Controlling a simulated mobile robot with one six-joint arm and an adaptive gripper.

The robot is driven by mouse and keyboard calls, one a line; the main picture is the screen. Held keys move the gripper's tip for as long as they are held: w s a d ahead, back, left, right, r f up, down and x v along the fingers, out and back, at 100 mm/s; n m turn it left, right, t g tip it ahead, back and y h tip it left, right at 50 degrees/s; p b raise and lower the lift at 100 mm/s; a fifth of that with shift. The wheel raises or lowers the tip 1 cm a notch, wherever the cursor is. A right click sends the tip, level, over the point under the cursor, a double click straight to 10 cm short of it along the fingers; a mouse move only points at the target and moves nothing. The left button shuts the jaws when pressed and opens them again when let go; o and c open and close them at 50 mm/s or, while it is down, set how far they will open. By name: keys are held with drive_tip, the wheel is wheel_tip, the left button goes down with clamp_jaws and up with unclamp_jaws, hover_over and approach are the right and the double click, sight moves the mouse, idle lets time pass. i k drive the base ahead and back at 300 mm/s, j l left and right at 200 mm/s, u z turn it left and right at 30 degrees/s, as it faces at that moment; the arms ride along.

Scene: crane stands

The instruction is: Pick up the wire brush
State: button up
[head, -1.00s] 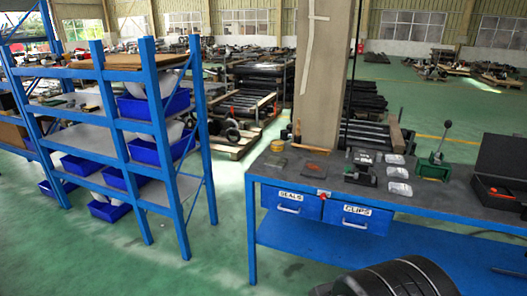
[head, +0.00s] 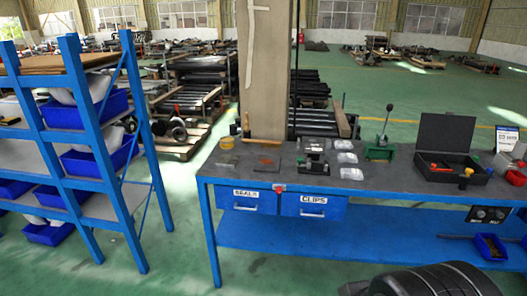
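I cannot pick out a wire brush for certain in the head view. A small brown upright item (head: 246,125) stands at the back left of the workbench (head: 225,180), against the column; it is too small to tell what it is. A thin brownish item (head: 455,237) lies on the bench's blue lower shelf at the right, also too small to name. My gripper's fingers are not in view; only a dark rounded part of my own body shows at the bottom right.
The bench carries a yellowish tin (head: 227,142), clear packets (head: 347,158), a green lever tool (head: 381,150) and an open black case (head: 450,145). Drawers marked SEALS (head: 248,201) and CLIPS (head: 314,206) hang below. A blue shelf rack (head: 85,140) stands left. Green floor is clear in front.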

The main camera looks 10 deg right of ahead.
sight(272, 144)
drive_tip(key=i+j+z, duration=0.15)
drive_tip(key=i, duration=0.45)
drive_tip(key=i+j+z, duration=0.1)
drive_tip(key=i+j, duration=0.3)
drive_tip(key=i, duration=0.25)
drive_tip(key=i+j+z, duration=0.15)
drive_tip(key=i+j, duration=0.15)
drive_tip(key=i, duration=0.3)
drive_tip(key=i+j+z, duration=0.1)
drive_tip(key=i+j, duration=0.35)
drive_tip(key=i, duration=0.1)
